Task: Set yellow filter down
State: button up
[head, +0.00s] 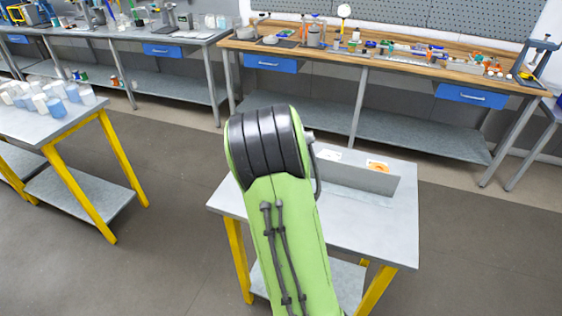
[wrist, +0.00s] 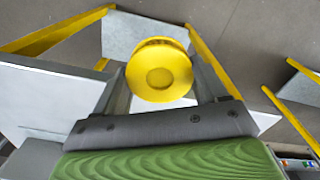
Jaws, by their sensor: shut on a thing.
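The yellow filter (wrist: 160,72) is a round yellow disc-like piece with a darker round centre, seen in the wrist view. My gripper (wrist: 161,88) is shut on it, with one grey finger on each side. The filter appears held above the floor, near the edge of a grey table (wrist: 45,100) with yellow legs. In the head view my green arm stands in front of the small grey table (head: 375,228), and my gripper and the filter are hidden there.
The small table has an upright grey panel (head: 357,176) near its back, with a white label and an orange label behind it. Another yellow-legged table (head: 45,128) with several blue-and-white containers stands at left. A long wooden-topped workbench (head: 385,54) crowded with items stands behind. Grey floor lies between them.

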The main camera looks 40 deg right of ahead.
jog(key=w+a+f+n, duration=0.3)
jog(key=w+a+f, duration=0.1)
jog(key=a, duration=0.4)
jog(key=w+a+f+n, duration=0.4)
jog(key=w+a, duration=0.3)
jog(key=a, duration=0.2)
jog(key=shift+w+f+n, duration=0.15)
jog(key=shift+f+n, duration=0.15)
jog(key=shift+f, duration=0.45)
jog(key=shift+r, duration=0.15)
